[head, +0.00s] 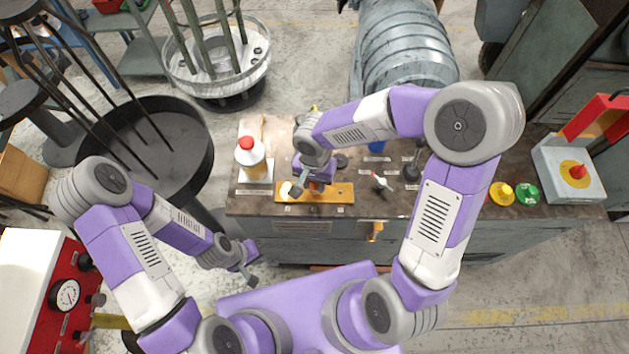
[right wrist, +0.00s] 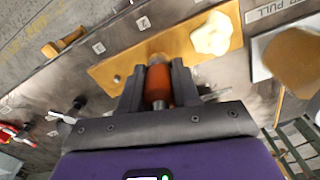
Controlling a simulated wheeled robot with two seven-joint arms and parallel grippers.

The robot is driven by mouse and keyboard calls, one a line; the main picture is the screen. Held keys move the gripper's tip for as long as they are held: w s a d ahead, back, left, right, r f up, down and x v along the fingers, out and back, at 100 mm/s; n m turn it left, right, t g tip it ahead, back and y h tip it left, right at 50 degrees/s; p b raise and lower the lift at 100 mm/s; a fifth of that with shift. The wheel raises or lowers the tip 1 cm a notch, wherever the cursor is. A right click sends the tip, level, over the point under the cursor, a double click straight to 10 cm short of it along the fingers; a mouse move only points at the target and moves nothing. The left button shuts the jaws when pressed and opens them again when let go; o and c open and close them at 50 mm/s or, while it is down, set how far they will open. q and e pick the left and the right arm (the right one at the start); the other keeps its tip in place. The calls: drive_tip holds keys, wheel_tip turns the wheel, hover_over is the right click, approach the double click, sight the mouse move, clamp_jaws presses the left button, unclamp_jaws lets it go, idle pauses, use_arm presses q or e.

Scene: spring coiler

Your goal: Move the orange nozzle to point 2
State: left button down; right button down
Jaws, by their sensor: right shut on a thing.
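The orange nozzle (right wrist: 158,84) is between the fingers of my right gripper (right wrist: 160,88), which is shut on it. In the right wrist view it stands over the yellow-orange board, and I cannot tell if it touches the board. In the head view my right gripper (head: 311,186) is at the board (head: 340,193), near the bench's front edge, and largely hides the nozzle. Small white number labels (right wrist: 143,23) lie beside the board; I cannot read surely which is point 2. My left gripper (head: 249,268) is off the bench, low at the left; its opening is unclear.
A whitish lump (right wrist: 212,34) is on the board. Small tools (head: 380,181) and yellow and green knobs (head: 501,193) are to the right. A red-handled machine (head: 575,172) stands at the far right.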

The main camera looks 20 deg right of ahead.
drive_tip(key=shift+f+b, duration=0.6)
drive_tip(key=shift+b, duration=0.05)
idle(1.0)
drive_tip(key=c, duration=0.7)
unclamp_jaws()
drive_tip(key=shift+c, duration=0.2)
wheel_tip(320, 180, up, 8)
drive_tip(key=p, duration=0.2)
drive_tip(key=shift+p, duration=0.4)
wheel_tip(320, 180, up, 13)
drive_tip(key=p, duration=0.9)
drive_tip(key=shift+f, duration=0.2)
